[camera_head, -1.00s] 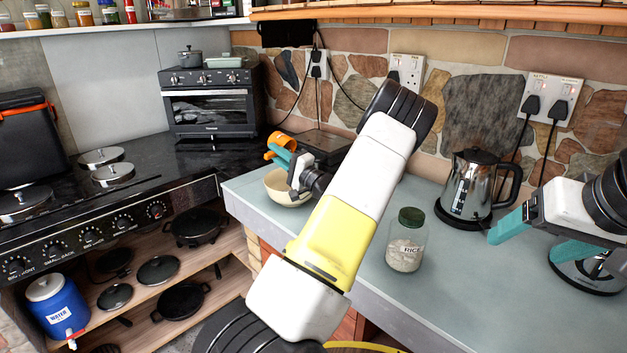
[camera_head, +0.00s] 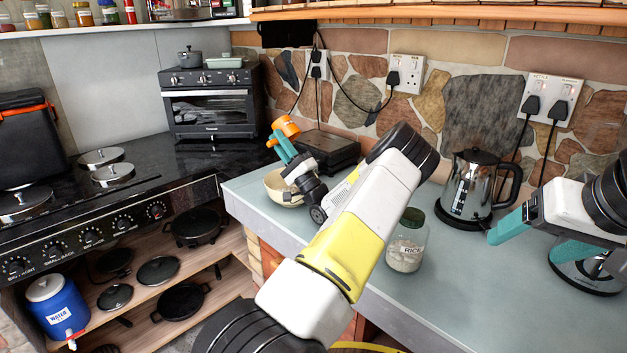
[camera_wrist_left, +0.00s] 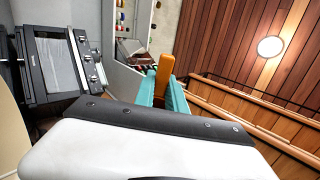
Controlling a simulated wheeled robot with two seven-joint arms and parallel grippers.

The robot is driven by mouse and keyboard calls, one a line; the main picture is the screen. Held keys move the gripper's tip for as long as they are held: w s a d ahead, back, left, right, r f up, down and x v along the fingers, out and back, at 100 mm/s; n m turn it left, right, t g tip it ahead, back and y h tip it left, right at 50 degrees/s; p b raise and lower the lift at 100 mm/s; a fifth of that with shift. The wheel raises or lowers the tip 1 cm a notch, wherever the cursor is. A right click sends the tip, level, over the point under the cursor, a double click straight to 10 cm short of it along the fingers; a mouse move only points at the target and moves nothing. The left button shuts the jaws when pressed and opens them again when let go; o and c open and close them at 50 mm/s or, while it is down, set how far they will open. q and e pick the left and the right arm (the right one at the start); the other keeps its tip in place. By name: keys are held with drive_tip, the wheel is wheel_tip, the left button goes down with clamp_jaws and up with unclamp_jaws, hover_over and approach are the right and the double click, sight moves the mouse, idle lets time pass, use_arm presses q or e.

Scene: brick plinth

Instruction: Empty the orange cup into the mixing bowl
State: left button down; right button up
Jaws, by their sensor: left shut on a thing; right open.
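The orange cup (camera_head: 286,126) is held in the air above the cream mixing bowl (camera_head: 272,187), which stands at the left end of the grey counter. My left gripper (camera_head: 281,143) has its teal fingers shut on the cup. The cup looks tilted, but its exact angle and what is in it cannot be told. In the left wrist view the cup's orange edge (camera_wrist_left: 165,72) shows between the teal fingers. My left wrist hides part of the bowl, and its contents cannot be seen. My right gripper (camera_head: 530,240) is open and empty over the right of the counter.
A rice jar with a green lid (camera_head: 407,240) stands near my left forearm. A kettle (camera_head: 470,188) stands behind it to the right. A dark flat appliance (camera_head: 328,150) sits behind the bowl. The stove (camera_head: 90,215) is at the left.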

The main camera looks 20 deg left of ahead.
use_arm(q)
drive_tip(key=shift+w+a+f+g+h+b, duration=0.5)
drive_tip(key=shift+a+f+g+h, duration=1.3)
drive_tip(key=shift+h, duration=2.45)
drive_tip(key=shift+w+a+f+g+h+b, duration=0.1)
drive_tip(key=shift+w+a+f+g+h, duration=0.75)
drive_tip(key=shift+a+f+h, duration=2.65)
drive_tip(key=shift+w+a+f+g+h+b, duration=0.3)
drive_tip(key=shift+w+a+f+g+h, duration=0.75)
drive_tip(key=shift+h, duration=3.9)
